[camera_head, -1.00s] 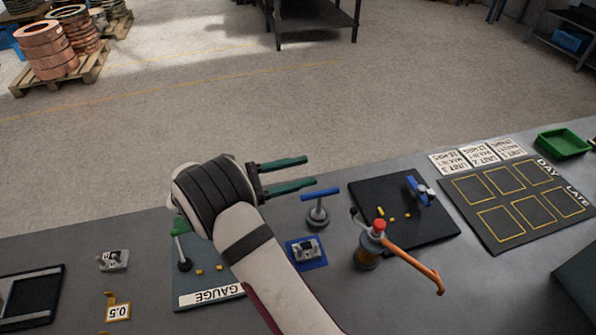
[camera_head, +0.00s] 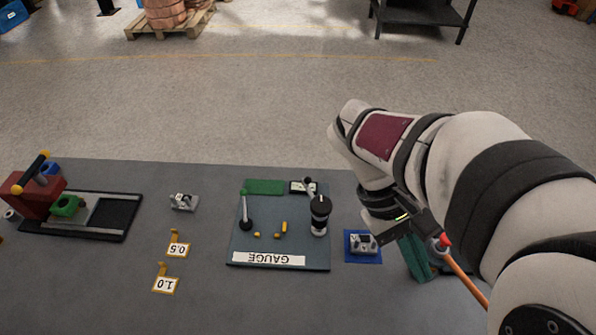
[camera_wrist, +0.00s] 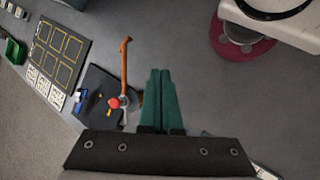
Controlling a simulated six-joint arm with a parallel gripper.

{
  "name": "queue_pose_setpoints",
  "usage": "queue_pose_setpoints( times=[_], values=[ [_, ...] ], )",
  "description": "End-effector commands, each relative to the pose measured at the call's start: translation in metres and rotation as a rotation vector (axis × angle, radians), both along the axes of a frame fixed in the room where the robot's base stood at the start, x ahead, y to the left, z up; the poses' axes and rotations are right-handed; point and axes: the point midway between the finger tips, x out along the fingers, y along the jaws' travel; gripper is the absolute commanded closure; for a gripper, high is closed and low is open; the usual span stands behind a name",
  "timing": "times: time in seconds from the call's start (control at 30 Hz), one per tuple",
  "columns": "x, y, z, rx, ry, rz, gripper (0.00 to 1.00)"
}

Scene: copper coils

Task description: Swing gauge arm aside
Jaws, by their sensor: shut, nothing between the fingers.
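An orange arm (camera_head: 467,279) with a red knob (camera_head: 445,239) at its pivot end stands at the right, partly hidden by my arm. I cannot tell if it is the gauge arm. My gripper (camera_head: 421,277) points down just left of it, green fingers together and empty. In the wrist view my fingers (camera_wrist: 160,74) are beside the orange arm (camera_wrist: 124,65) and red knob (camera_wrist: 115,103), with a gap; contact does not show. The GAUGE mat (camera_head: 285,243) holds a black post (camera_head: 319,215) with a small lever, a green-tipped lever (camera_head: 245,212) and small yellow pieces.
A small grey fixture on a blue pad (camera_head: 362,245) sits left of my gripper. Further left are number tags (camera_head: 178,247), another grey fixture (camera_head: 183,202) and a red device with a slide (camera_head: 40,190). The wrist view shows the yellow-outlined board (camera_wrist: 60,53).

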Motion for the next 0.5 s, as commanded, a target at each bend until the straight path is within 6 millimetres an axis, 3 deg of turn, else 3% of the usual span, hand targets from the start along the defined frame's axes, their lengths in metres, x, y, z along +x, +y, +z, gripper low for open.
queue_pose_setpoints(
  times=[0.1,0.3,0.33,0.5],
  values=[
    [-0.025,0.016,-0.003,0.098,-0.102,-0.144,1.0],
    [-0.056,0.051,-0.014,0.246,-0.231,-0.36,1.0],
    [-0.057,0.058,-0.017,0.247,-0.216,-0.346,1.0],
    [-0.038,0.055,-0.02,0.135,-0.089,-0.135,1.0]
  ],
)
